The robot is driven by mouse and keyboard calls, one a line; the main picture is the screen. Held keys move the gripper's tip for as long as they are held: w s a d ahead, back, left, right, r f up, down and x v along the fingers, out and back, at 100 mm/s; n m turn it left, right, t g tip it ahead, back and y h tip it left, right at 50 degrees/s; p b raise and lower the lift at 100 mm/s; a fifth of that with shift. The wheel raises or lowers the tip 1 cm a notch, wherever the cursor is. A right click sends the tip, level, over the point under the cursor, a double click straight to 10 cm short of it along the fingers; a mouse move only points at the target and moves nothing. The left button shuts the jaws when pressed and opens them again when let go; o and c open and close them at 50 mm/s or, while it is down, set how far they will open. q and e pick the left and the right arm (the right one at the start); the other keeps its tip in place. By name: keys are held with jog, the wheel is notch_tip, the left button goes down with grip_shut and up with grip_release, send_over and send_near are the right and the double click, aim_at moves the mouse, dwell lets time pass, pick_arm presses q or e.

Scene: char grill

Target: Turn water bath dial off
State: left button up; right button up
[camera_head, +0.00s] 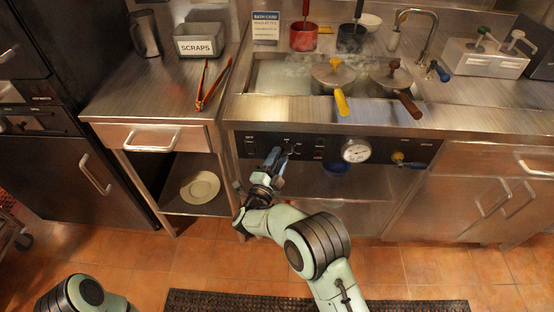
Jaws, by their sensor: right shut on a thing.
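The water bath (285,76) is a steaming basin set in the steel counter, with pots resting over it. Below it runs a black control panel (325,147) with a round white gauge (356,151). My right gripper (282,153) is at the left part of this panel, shut on a small dark dial (289,148). The gripper and wrist partly hide the dial, and I cannot read its setting. A part of my left arm shows at the bottom left; its gripper is out of the picture.
A yellow-handled pot (332,74) and a brown-handled pot (391,79) sit over the bath. Orange tongs (212,86) and a SCRAPS bin (198,40) are on the left counter. Open shelves lie below the panel.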

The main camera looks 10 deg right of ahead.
jog(key=n, duration=0.1)
jog(key=n+t, duration=0.1)
jog(key=n, duration=0.1)
jog(key=shift+d+f, duration=0.2)
jog(key=shift+d, duration=0.05)
pick_arm(q)
jog(key=shift+w+f, duration=0.1)
jog(key=shift+w, duration=0.1)
pick_arm(e)
jog(key=shift+s+d+f+n+t+y, duration=0.1)
jog(key=shift+d+n+t+y, duration=0.2)
jog(key=shift+n+t+y, duration=1.25)
jog(key=shift+s+d+f+n+y, duration=0.1)
jog(key=shift+d+n+y, duration=0.25)
jog(key=shift+n, duration=2.65)
jog(key=shift+s+d+f+n+t+y, duration=0.1)
jog(key=shift+d+n+t+y, duration=0.2)
jog(key=shift+n+t+y, duration=1.25)
jog(key=shift+r+n+g+h, duration=0.1)
jog(key=shift+n+g+h, duration=0.55)
jog(key=shift+n+g, duration=0.2)
jog(key=o, duration=0.8)
jog(key=shift+c, duration=0.2)
jog(key=shift+w, duration=0.1)
jog(key=shift+f, duration=0.2)
